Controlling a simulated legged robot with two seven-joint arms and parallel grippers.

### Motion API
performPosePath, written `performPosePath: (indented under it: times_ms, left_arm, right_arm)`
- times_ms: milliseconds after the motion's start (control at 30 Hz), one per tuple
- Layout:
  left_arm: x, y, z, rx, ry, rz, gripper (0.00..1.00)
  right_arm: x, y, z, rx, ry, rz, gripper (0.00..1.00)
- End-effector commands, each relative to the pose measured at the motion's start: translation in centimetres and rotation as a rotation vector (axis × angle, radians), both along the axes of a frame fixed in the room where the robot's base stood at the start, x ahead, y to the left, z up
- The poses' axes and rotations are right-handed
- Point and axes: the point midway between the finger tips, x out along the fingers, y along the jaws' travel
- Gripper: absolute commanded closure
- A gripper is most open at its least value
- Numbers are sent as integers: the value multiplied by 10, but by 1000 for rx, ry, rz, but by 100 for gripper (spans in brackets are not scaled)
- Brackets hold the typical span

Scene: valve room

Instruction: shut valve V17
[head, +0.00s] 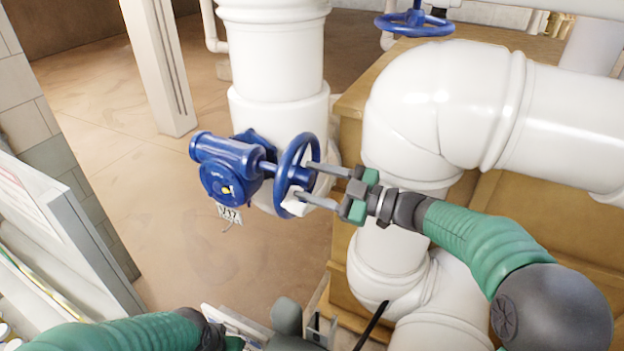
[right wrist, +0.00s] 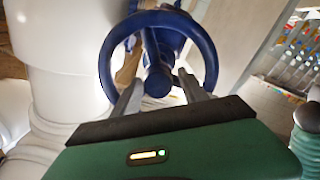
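The blue valve (head: 228,170) sits on a thick white vertical pipe, and its handwheel (head: 296,172) faces right. A small tag (head: 229,214) hanging below it appears to read V17. My right gripper (head: 304,182) reaches in from the right with its two fingers spread, the tips at the handwheel. In the right wrist view, the fingers lie either side of the hub and overlap the lower rim of the handwheel (right wrist: 106,62). Whether they touch it, I cannot tell.
Another blue handwheel (head: 413,23) is at the top. Large white elbow pipes (head: 440,105) stand right of the valve, close to my right arm, before a tan box (head: 350,100). A white post (head: 160,65) stands at the back left. Floor (head: 185,245) left of the valve is clear.

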Motion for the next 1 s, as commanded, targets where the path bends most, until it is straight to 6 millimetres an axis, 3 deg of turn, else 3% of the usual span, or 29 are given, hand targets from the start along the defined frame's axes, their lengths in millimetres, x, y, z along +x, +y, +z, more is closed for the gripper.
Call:
performPosePath:
  times_ms: [333, 467, 800, 1000]
  left_arm:
    - [0, 0, 0, 0, 0, 0, 64]
    - [0, 0, -9, 0, 0, 0, 64]
    - [0, 0, -54, 0, 0, 0, 64]
    - [0, 0, -69, 0, 0, 0, 64]
  right_arm:
    - [-2, 0, 4, 3, -8, 0, 41]
    - [-6, -12, 1, 3, -9, -2, 41]
    - [-38, -100, -4, 3, -9, -6, 41]
    - [-56, -142, -2, 3, -6, -3, 41]
